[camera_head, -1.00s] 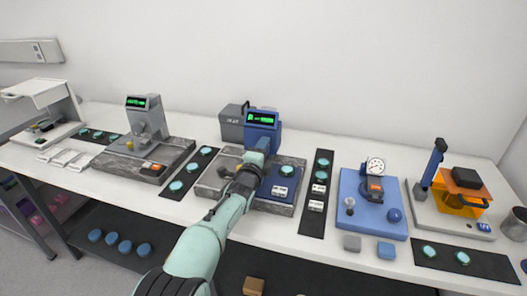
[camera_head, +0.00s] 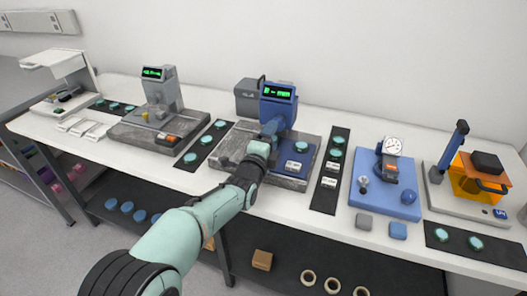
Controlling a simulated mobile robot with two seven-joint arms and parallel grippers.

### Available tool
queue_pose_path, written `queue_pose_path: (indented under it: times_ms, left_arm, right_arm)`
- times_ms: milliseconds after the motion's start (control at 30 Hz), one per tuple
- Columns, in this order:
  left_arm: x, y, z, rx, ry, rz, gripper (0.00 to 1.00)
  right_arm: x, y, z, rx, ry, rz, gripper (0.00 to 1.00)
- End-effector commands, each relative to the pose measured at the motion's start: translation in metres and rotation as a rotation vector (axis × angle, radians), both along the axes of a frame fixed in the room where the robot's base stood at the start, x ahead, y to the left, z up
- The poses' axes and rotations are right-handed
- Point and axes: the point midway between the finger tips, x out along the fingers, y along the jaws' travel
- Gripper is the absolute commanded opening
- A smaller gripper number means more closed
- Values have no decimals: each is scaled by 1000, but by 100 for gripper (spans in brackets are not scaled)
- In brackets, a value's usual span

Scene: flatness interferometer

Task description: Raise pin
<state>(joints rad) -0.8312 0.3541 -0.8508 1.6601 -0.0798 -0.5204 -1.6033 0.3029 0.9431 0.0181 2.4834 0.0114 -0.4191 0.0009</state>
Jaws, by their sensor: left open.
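My left arm comes in from the bottom and reaches over the granite base (camera_head: 236,137) of the blue interferometer (camera_head: 279,108). My left gripper (camera_head: 268,138) is open, in front of the blue column; its fingers are small and partly hidden by the wrist, and I see nothing held. I cannot make out a pin at this station; the arm covers the middle of the base. Right of the gripper, a blue plate (camera_head: 291,172) carries a teal disc (camera_head: 301,147) and small white-and-dark blocks (camera_head: 293,165). My right gripper is not in view.
A similar grey instrument (camera_head: 161,95) with a yellow knob (camera_head: 146,115) stands to the left. Dark strips with teal discs (camera_head: 190,157) flank the blue station. To the right are a blue dial-gauge fixture (camera_head: 385,187) and an orange-shielded stand (camera_head: 470,180).

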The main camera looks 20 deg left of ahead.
Motion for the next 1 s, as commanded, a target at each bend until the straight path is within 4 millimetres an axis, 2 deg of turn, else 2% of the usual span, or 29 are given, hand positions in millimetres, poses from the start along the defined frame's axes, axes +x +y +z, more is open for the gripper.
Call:
queue_pose_path:
  times_ms: [33,200,400,1000]
  left_arm:
    - [-11,-1,1,-7,1,-2,68]
    - [-38,1,1,-5,1,-2,68]
    - [-56,2,1,-1,0,-1,68]
    - [-60,2,0,1,0,0,68]
  right_arm:
    - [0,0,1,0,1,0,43]
    - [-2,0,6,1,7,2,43]
    - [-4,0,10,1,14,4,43]
    - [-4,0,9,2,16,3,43]
